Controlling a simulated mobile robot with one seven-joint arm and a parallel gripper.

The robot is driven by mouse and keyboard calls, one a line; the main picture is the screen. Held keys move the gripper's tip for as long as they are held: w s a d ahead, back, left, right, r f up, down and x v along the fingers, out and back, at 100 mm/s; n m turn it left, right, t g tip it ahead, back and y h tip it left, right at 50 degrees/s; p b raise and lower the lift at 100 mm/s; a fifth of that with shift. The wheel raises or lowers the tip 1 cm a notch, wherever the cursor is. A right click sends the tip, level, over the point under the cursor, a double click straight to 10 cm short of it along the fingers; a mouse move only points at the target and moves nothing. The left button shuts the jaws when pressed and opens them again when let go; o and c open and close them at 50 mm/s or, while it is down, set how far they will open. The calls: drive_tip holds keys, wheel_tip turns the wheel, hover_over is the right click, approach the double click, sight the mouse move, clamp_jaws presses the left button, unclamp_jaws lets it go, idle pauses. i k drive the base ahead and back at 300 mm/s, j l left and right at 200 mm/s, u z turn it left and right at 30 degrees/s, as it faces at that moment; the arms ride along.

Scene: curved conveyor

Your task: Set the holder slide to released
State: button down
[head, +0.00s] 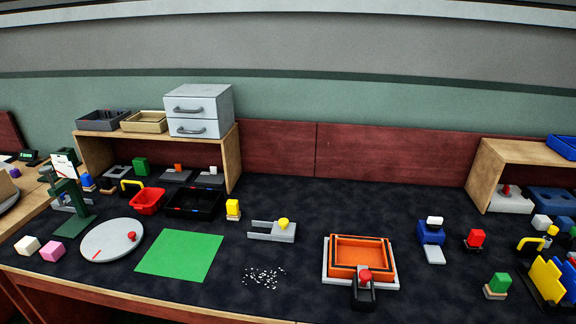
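No part is clearly marked as the holder slide, and I cannot tell which fixture it is. An orange square frame (345,246) sits on a white base, with a black block (363,296) and red knob (366,276) at its front edge. A grey forked piece (270,232) with a yellow knob (283,223) lies left of it, prongs pointing left. A blue block (430,235) with a white top and a grey plate stands to the right. Slide positions are too small to read. My gripper is not in view.
A green mat (180,255), a grey round disc (112,240) and a green stand (70,200) are at left. White bits (264,276) lie mid-front. Wooden shelves (233,160) stand at back left and back right (482,175). The dark table is clear behind the orange frame.

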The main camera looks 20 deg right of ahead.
sight(365, 275)
drive_tip(key=z, duration=1.15)
drive_tip(key=i+l, duration=0.1)
drive_tip(key=i+u, duration=0.05)
